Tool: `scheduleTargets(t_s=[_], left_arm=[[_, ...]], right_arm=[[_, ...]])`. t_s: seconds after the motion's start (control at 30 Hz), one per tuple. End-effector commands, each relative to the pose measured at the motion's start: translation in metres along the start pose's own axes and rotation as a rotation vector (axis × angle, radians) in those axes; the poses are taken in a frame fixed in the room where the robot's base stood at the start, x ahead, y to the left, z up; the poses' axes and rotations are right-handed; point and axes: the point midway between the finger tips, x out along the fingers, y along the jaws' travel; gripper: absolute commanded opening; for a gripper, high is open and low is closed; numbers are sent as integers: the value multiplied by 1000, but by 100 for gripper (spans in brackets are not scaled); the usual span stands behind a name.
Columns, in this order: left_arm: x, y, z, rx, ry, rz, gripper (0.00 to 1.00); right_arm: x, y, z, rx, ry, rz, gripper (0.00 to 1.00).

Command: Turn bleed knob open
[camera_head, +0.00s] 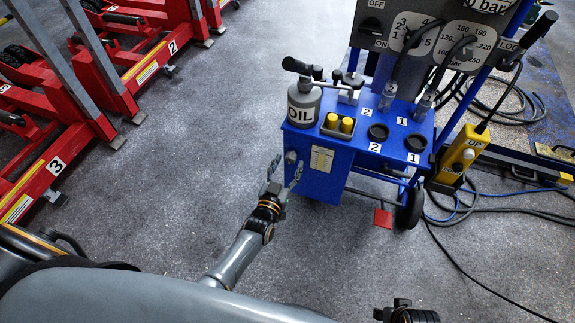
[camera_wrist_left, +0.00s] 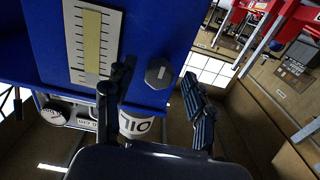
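The bleed knob (camera_head: 291,157) is a small dark grey knob on the side face of the blue cabinet, beside a scale plate. In the left wrist view the knob (camera_wrist_left: 158,73) is six-sided and stands clear between the fingers. My left gripper (camera_head: 287,170) is open right in front of it. Its two fingers also show in the wrist view (camera_wrist_left: 159,80), one on each side of the knob, with gaps; contact does not show. A dark part of my right arm (camera_head: 405,313) shows at the bottom edge of the head view; its fingers cannot be made out.
Red jacks (camera_head: 90,70) stand at the left. Grey floor between is free.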

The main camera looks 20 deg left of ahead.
Motion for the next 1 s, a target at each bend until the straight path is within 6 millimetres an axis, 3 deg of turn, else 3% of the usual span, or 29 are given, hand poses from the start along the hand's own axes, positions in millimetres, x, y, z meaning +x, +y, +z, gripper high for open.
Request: scheduleTargets(t_s=[0.27,0.7,1.0], left_arm=[[-12,0,0,-1,0,0,55],[-99,0,0,0,-1,0,55],[-120,0,0,0,0,0,55]], right_arm=[[-1,1,-2,1,2,2,40],[0,1,-1,1,1,1,40],[0,0,0,1,1,1,40]])
